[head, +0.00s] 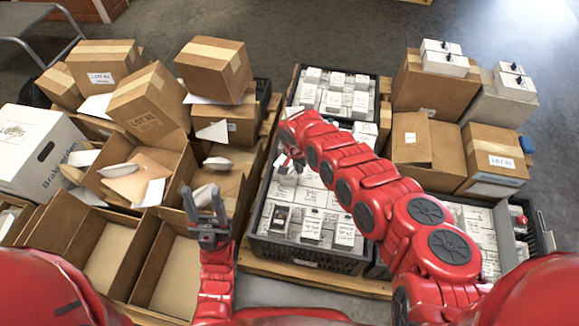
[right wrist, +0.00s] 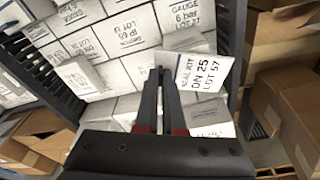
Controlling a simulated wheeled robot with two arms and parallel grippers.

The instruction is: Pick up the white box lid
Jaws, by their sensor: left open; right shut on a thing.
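In the right wrist view a white box lid (right wrist: 205,75), printed "DN 25 LOT 57", stands tilted against the fingers of my right gripper (right wrist: 162,78). The fingers are close together and shut on its left edge; the exact grip is partly hidden. White labelled boxes (right wrist: 90,45) lie packed behind it. In the head view my right gripper (head: 288,160) is over the dark crate (head: 300,255) of white boxes, and my arm covers part of that crate. My left gripper (head: 207,208) is open and empty, above the brown boxes left of the crate.
Open brown cartons (head: 165,255) and loose white pieces crowd the left. Brown boxes (head: 490,155) with small white boxes on top stand at the right. Another dark crate (head: 335,95) of white boxes is at the back.

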